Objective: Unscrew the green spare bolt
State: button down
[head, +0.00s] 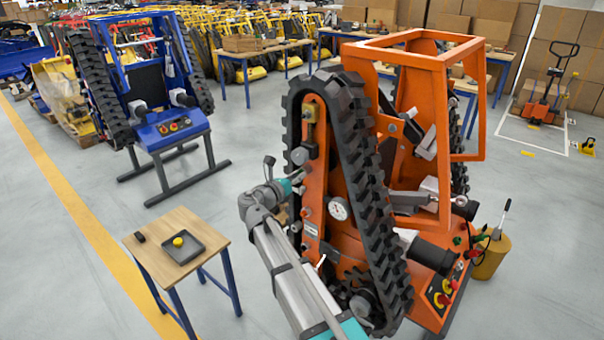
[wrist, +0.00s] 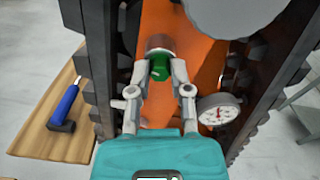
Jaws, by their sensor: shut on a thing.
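The green spare bolt (wrist: 178,72) is on the orange side panel (wrist: 157,110) of the tracked carrier, between the black track runs, in the wrist view. My gripper (wrist: 161,74) is shut on the green bolt, with one finger on each side of it. A round grey-brown end shows just beyond the fingertips. In the head view my gripper (head: 297,179) reaches the left side of the orange carrier (head: 312,225). The bolt cannot be made out there.
A pressure gauge (wrist: 218,110) sits right of my fingers, close to the track (wrist: 268,75). A small wooden table (head: 160,225) carries a grey tray (head: 190,254) with a yellow knob-like piece (head: 178,242). Floor between it and the blue carrier (head: 160,110) is clear.

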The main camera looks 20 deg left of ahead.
jog(key=shift+n, duration=0.6)
jog(key=n, duration=0.9)
jog(key=shift+n, duration=0.4)
jog(key=c, duration=0.7)
grip_release()
